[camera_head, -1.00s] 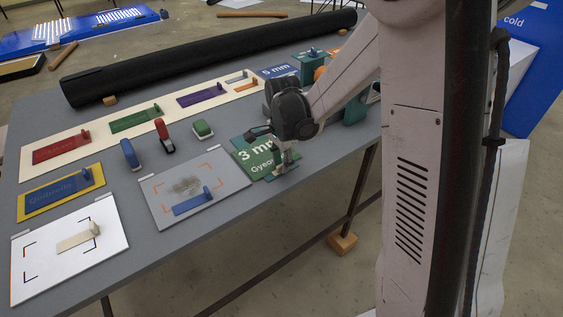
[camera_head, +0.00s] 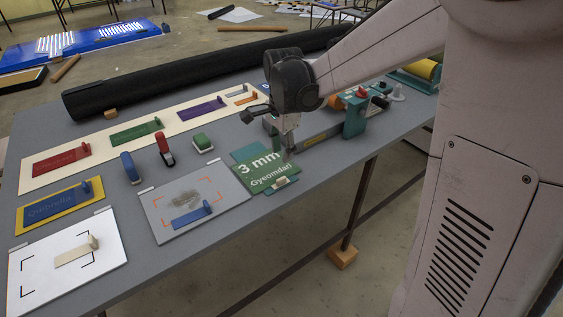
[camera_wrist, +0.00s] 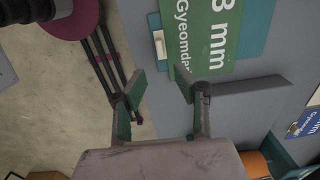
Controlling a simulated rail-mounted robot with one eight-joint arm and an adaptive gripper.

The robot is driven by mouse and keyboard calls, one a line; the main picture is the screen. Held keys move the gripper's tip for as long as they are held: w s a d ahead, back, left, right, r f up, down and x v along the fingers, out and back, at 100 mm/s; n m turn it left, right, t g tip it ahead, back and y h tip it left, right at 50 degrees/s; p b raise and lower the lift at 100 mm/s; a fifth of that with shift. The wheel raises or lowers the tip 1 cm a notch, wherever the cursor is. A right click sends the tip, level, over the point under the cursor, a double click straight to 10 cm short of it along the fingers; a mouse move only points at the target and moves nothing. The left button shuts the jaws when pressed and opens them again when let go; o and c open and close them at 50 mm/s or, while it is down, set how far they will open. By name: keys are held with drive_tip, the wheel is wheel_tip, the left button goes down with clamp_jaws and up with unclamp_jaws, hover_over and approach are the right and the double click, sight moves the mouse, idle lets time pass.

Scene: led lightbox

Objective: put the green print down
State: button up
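The green print (camera_head: 262,172), marked "3 mm Gyeomdari" in white, lies on a teal base (camera_head: 250,151) near the table's front right edge. It also shows at the top of the wrist view (camera_wrist: 208,35), cut off by the frame. A small cream tab (camera_wrist: 160,44) sits at its edge there. My gripper (camera_head: 289,153) is at the print's back right side in the head view. In the wrist view my gripper (camera_wrist: 160,88) has its two fingers apart with nothing between them. The exact height of the fingertips above the table is unclear.
A grey board with a blue print (camera_head: 192,214) lies left of the green print. Small green (camera_head: 202,143), red (camera_head: 165,150) and blue (camera_head: 131,168) tools stand behind it. A long black roll (camera_head: 190,80) lies along the back. A teal-ended device (camera_head: 356,116) stands to the right.

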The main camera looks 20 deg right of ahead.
drive_tip(key=s+r+n+t, duration=0.3)
drive_tip(key=s+r+n, duration=0.3)
drive_tip(key=s+r, duration=0.3)
drive_tip(key=s+n+t, duration=0.3)
drive_tip(key=s+n, duration=0.5)
drive_tip(key=s, duration=0.5)
drive_tip(key=shift+a+f+n+t, duration=0.2)
drive_tip(key=shift+f+n+t, duration=0.1)
drive_tip(key=shift+t, duration=0.1)
drive_tip(key=shift+f+b, duration=1.05)
drive_tip(key=shift+b, duration=0.05)
